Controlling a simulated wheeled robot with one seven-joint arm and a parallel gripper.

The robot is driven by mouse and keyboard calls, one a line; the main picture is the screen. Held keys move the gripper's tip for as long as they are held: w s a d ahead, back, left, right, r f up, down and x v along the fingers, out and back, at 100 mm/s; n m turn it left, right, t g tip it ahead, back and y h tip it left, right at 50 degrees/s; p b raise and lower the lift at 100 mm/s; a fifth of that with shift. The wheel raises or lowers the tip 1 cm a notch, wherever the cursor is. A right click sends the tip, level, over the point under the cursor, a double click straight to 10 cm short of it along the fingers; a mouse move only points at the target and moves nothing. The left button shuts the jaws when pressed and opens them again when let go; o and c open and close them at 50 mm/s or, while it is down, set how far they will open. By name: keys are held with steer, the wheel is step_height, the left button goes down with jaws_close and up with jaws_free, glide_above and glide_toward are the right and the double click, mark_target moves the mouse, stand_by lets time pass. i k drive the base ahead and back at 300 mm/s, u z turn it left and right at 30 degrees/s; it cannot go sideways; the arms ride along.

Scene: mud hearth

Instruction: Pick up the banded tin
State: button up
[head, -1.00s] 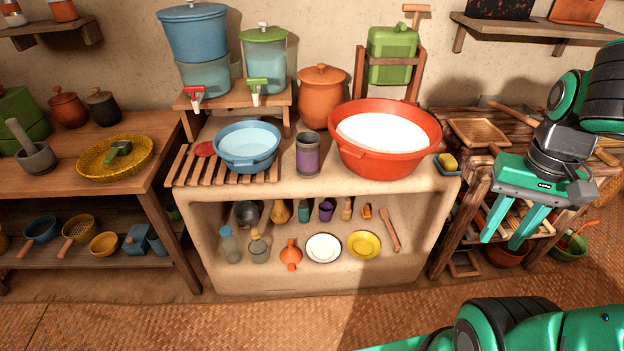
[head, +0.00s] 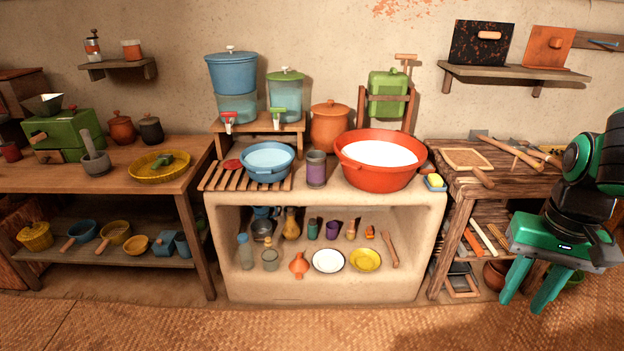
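The banded tin (head: 316,169) is a grey cylinder with a purple band. It stands upright on top of the clay counter (head: 215,200), between the blue basin (head: 267,162) and the large red basin (head: 378,160). My gripper (head: 530,298) hangs at the far right, in front of the right-hand wooden bench, well apart from the tin and lower than it. Its two green fingers point down and stand apart with nothing between them.
The red basin stands close to the tin's right, and a slatted rack (head: 225,178) lies to its left. A clay pot (head: 329,127) stands behind it. A yellow sponge (head: 436,181) sits at the counter's right end. The woven floor in front is clear.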

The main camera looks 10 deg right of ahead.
mark_target(316, 160)
steer(key=u, duration=0.8)
steer(key=i, duration=1.5)
